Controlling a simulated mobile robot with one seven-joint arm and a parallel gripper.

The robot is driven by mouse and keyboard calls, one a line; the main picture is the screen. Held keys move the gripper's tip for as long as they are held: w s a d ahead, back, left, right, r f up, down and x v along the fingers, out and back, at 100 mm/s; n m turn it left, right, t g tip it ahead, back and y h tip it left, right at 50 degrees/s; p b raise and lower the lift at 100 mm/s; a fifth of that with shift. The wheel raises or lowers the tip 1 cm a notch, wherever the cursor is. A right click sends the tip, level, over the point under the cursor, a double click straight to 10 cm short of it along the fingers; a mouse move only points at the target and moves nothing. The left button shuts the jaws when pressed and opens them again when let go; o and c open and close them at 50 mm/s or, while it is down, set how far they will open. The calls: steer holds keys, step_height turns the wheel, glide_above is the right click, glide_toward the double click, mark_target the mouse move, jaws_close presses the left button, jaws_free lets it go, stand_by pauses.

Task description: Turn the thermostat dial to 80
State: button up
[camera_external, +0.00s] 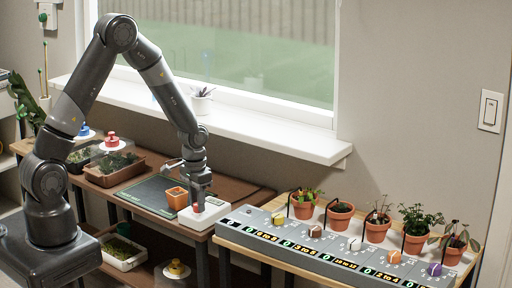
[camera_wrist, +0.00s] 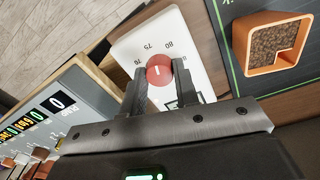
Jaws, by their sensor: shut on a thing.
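The thermostat is a white box (camera_external: 215,206) on the brown table; it also shows in the wrist view (camera_wrist: 196,48). Its red round dial (camera_wrist: 159,70) has a white pointer mark, and the numbers 75 and 80 are printed beyond it, with a partly hidden 70 at the left. The mark points roughly toward the numbers, but I cannot tell the exact reading. My gripper (camera_wrist: 159,80) is shut on the dial, one finger on each side. In the external view my gripper (camera_external: 198,200) reaches down onto the dial from above.
An orange pot (camera_external: 177,197) of soil stands close beside the thermostat on a dark green mat (camera_external: 150,188). At the right, a grey panel (camera_external: 300,250) with displays and coloured knobs stands before several potted plants. A window sill (camera_external: 250,130) runs behind.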

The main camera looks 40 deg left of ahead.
steer(key=m, duration=0.6)
steer(key=shift+m, duration=0.4)
stand_by(0.3)
steer(key=o, duration=1)
steer(key=r, duration=1.1)
steer(key=shift+w+a, duration=0.15)
steer(key=shift+w, duration=0.05)
steer(key=shift+f, duration=0.1)
